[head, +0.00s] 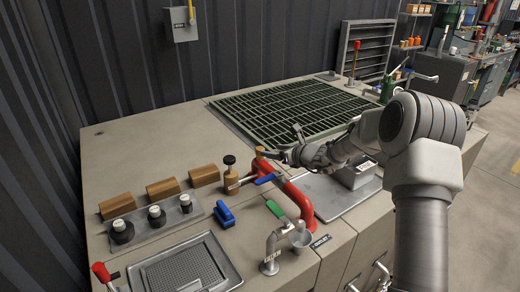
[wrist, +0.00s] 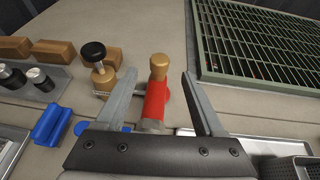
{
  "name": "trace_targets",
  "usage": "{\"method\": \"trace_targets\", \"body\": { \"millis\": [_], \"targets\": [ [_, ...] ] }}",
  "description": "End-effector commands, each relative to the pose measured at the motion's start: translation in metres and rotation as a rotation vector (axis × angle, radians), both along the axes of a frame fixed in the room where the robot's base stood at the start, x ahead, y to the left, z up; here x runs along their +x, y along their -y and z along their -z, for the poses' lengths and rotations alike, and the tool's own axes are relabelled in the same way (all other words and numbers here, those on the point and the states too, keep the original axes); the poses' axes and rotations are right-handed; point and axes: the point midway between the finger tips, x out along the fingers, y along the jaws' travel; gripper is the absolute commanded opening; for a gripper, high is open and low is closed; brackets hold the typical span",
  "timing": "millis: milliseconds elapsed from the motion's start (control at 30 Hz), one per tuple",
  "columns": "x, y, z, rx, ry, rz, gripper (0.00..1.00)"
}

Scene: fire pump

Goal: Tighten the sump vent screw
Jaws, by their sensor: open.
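A brass knob (wrist: 158,66) stands on top of a red pipe (wrist: 155,100) in the wrist view; it looks like the vent screw, but no label on it is readable. In the head view the red pipe (head: 301,203) curves down to the bench front, with the brass knob (head: 260,150) at its upper end. My gripper (wrist: 159,78) is open, one finger on each side of the pipe top in the picture, and holds nothing. I cannot tell whether a finger touches the knob. In the head view my gripper (head: 277,155) is just right of the knob.
A brass fitting with a black knob (head: 230,161) stands close left. A blue lever (head: 265,179), a green-handled tap (head: 275,209) and a blue clamp-like piece (head: 224,214) are near. A green grating (head: 300,108) lies behind. Wooden blocks (head: 163,189) sit at left.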

Motion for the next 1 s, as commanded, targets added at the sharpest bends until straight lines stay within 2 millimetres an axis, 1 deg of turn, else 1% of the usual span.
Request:
{"method": "trace_targets", "body": {
  "millis": [33, 200, 400, 633, 967, 1000],
  "targets": [
    [0.008, -0.007, 0.005, 0.001, -0.001, -0.001, 0.70],
    [0.030, -0.025, 0.016, -0.001, -0.001, -0.002, 0.70],
    [0.051, -0.040, 0.027, -0.001, 0.001, 0.000, 0.70],
    [0.063, -0.049, 0.033, -0.001, 0.001, 0.000, 0.70],
    [0.064, -0.049, 0.034, -0.001, 0.000, 0.000, 0.70],
    [0.064, -0.049, 0.034, -0.001, 0.000, 0.000, 0.63]
  ]
}}
